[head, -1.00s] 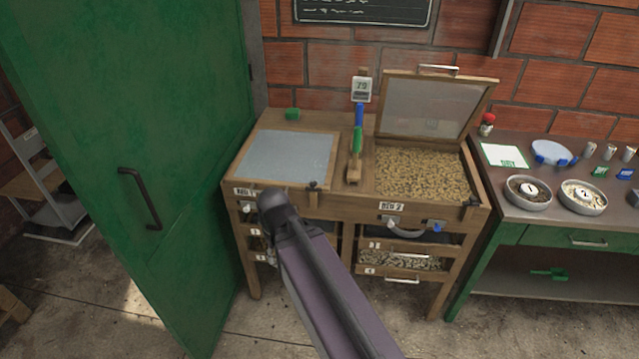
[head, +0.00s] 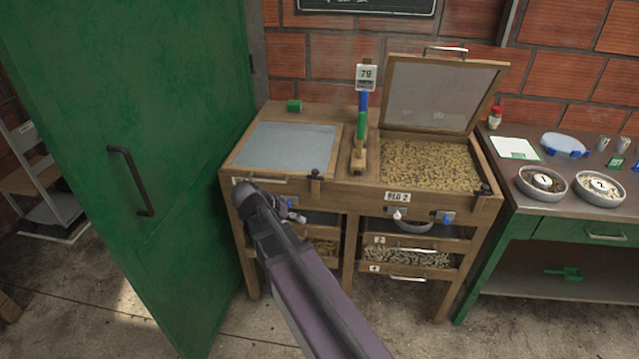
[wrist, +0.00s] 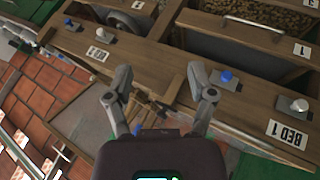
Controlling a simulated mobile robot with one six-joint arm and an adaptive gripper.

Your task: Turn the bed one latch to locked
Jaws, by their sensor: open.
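Bed one (head: 285,148) is the left bed of the wooden cabinet, its grey mesh lid lying flat. A small dark latch (head: 314,182) stands at its front right edge; I cannot tell which way it is turned. My gripper is in front of bed one's front rail, partly hidden by my arm in the head view. In the wrist view my gripper (wrist: 160,92) is open, its two fingers apart and nothing visibly held. The BED 1 label (wrist: 288,133), a white knob (wrist: 300,106) and a blue knob (wrist: 225,78) show to its right.
Bed two (head: 425,165) holds beans under a raised lid (head: 443,92). A green door (head: 125,130) stands close on the left. A side table (head: 575,222) with bowls is on the right. Drawers (head: 408,262) sit below the beds.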

